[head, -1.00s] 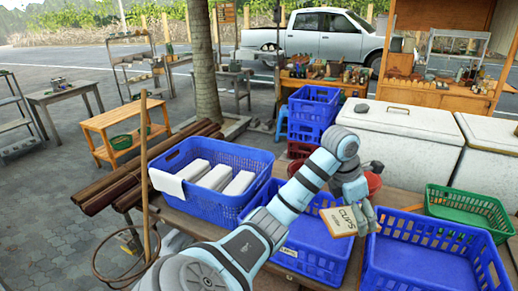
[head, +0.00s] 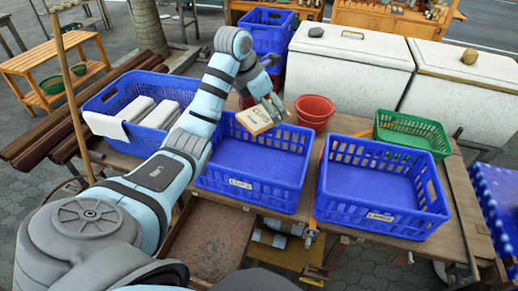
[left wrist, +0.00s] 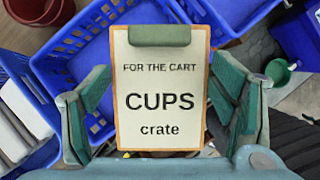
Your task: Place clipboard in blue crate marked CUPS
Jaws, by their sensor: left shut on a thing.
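My left gripper (head: 268,100) is shut on the clipboard (head: 255,119), a tan board with a white sheet. In the left wrist view the clipboard (left wrist: 163,95) sits between the two fingers and reads "FOR THE CART CUPS crate". In the head view the clipboard overlaps the back rim of the empty middle blue crate (head: 251,162), apparently above it. That crate's front label (head: 240,184) seems to read CUPS. The right blue crate (head: 375,182) is also empty, with a label hard to read. Pale blue parts under the table may be my right gripper (head: 309,237), unclear.
A left blue crate (head: 112,98) holds white blocks (head: 160,114). A red bucket (head: 314,110) stands behind the gap between the other two crates. A green basket (head: 412,133) is at the right rear. White chests (head: 348,62) and stacked blue crates (head: 270,33) stand behind.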

